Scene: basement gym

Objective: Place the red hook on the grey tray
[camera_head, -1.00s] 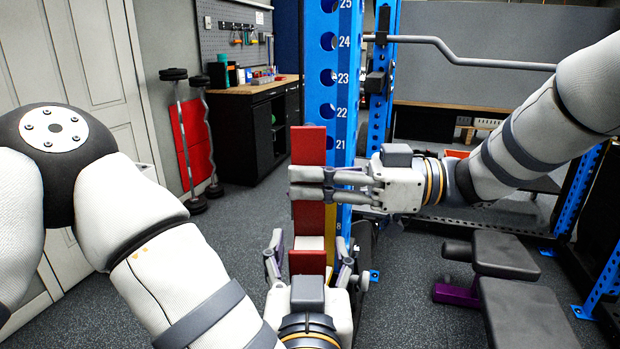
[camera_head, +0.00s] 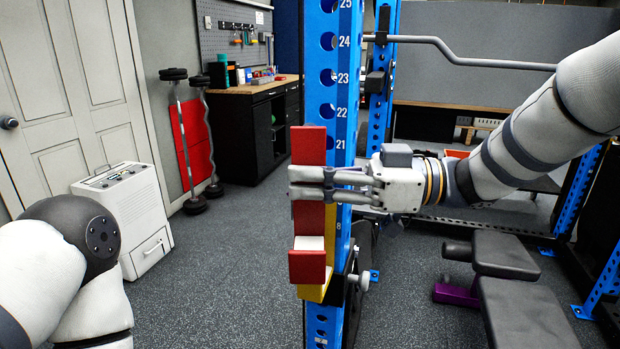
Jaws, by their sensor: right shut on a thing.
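The red hook (camera_head: 308,145) is a tall upright red piece with a white pad and a short red lip at its lower end. It stands against the blue rack post (camera_head: 341,105), with a yellow part (camera_head: 314,292) showing under and behind it. My right gripper (camera_head: 318,185) comes in from the right and is shut on the red hook at its middle, fingers across it. My left gripper is out of view; only my left arm shows at the lower left. I see no grey tray that I can be sure of.
A wooden-topped workbench (camera_head: 255,87) with a dark cabinet stands at the back. A white machine (camera_head: 128,215) stands by the door at left. A black bench (camera_head: 515,290) is at lower right. The floor (camera_head: 235,260) left of the post is clear.

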